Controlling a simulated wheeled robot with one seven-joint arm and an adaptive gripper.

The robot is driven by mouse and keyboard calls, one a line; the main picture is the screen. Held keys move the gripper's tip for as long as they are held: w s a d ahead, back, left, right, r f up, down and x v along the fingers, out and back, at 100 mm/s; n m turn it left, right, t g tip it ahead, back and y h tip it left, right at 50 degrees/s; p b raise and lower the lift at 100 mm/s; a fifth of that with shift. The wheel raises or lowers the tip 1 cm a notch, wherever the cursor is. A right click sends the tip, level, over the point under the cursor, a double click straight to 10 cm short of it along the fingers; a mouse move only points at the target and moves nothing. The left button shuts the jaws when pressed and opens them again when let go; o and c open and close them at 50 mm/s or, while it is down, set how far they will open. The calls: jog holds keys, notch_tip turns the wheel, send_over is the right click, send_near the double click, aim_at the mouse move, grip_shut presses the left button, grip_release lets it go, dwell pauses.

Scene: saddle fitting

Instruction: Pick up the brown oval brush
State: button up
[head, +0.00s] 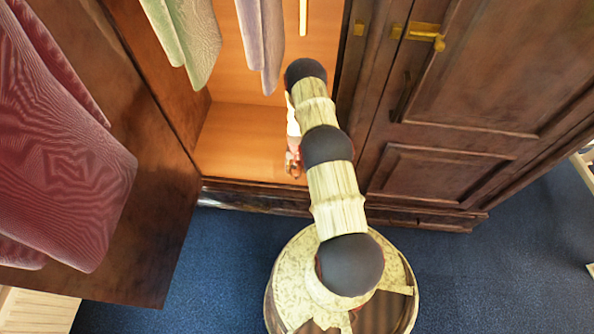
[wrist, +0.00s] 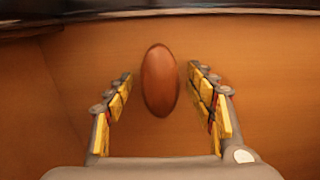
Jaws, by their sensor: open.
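The brown oval brush (wrist: 160,80) shows in the wrist view, a smooth reddish-brown oval on the orange-brown wooden surface, its long side running up and down the picture. My gripper (wrist: 160,82) is open, with one yellow-padded finger on each side of the brush. There is a gap between the brush and each finger, and I cannot tell the height between them. In the head view my gripper (head: 293,165) is partly hidden by my arm, low inside the open wardrobe. The brush is not visible in the head view.
The wardrobe floor (head: 240,140) is bare left of my arm. An open door (head: 165,240) stands at left with red cloth (head: 65,150) on it. Green cloth (head: 190,40) and lilac cloth (head: 260,40) hang above. A closed door (head: 480,80) is at right.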

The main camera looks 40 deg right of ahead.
jog(key=shift+c, duration=1.2)
jog(key=c, duration=1.1)
jog(key=shift+c, duration=0.3)
jog(key=shift+r, duration=0.15)
notch_tip(320, 180, up, 4)
jog(key=p, duration=0.2)
jog(key=shift+w+p, duration=0.1)
jog(key=shift+p, duration=0.3)
jog(key=s+a+r+p, duration=0.5)
jog(key=s+a+r, duration=0.4)
jog(key=a, duration=0.1)
jog(key=shift+s+a, duration=0.15)
jog(key=shift+a, duration=0.2)
jog(key=shift+r, duration=0.1)
